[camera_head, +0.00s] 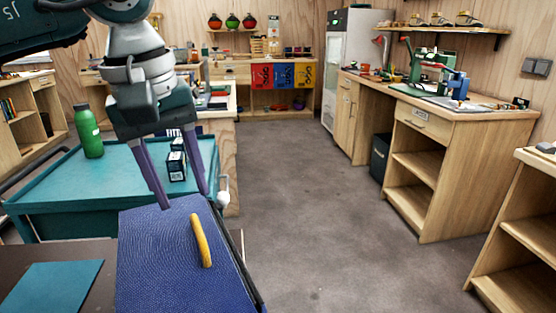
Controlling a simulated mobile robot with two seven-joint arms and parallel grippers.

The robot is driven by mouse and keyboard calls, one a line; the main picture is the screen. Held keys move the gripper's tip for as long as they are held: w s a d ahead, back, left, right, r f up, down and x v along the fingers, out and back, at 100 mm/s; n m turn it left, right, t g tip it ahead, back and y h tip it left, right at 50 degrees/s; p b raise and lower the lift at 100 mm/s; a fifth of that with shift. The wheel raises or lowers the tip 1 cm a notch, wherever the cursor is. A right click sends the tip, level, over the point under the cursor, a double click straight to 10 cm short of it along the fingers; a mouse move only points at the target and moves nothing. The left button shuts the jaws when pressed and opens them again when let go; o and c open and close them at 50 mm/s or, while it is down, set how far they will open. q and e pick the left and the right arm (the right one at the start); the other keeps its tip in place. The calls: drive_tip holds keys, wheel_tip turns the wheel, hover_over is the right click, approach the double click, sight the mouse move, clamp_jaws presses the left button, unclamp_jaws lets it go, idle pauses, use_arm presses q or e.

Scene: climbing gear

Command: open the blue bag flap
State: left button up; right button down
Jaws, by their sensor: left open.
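The blue bag (158,262) is at the bottom left of the head view, with a textured blue flap facing up. A yellow handle (201,241) lies along the flap near its right side. My left gripper (187,201) comes down from above with its two purple fingers spread wide. Its fingertips are by the far edge of the flap, beyond the yellow handle, with nothing seen between them. Whether the tips touch the flap I cannot tell. My right gripper is out of view.
A teal cart (60,190) behind the bag holds a green bottle (88,131) and small dark boxes (177,160). A teal sheet (52,287) lies left of the bag. The grey floor (310,210) to the right is clear, with a wooden workbench (450,131) beyond.

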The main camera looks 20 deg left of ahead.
sight(196, 226)
use_arm(q)
drive_tip(key=f, duration=0.4)
drive_tip(key=w+f, duration=0.1)
drive_tip(key=f, duration=0.1)
drive_tip(key=shift+d+f, duration=0.15)
drive_tip(key=shift+f, duration=0.25)
drive_tip(key=shift+w, duration=0.1)
clamp_jaws()
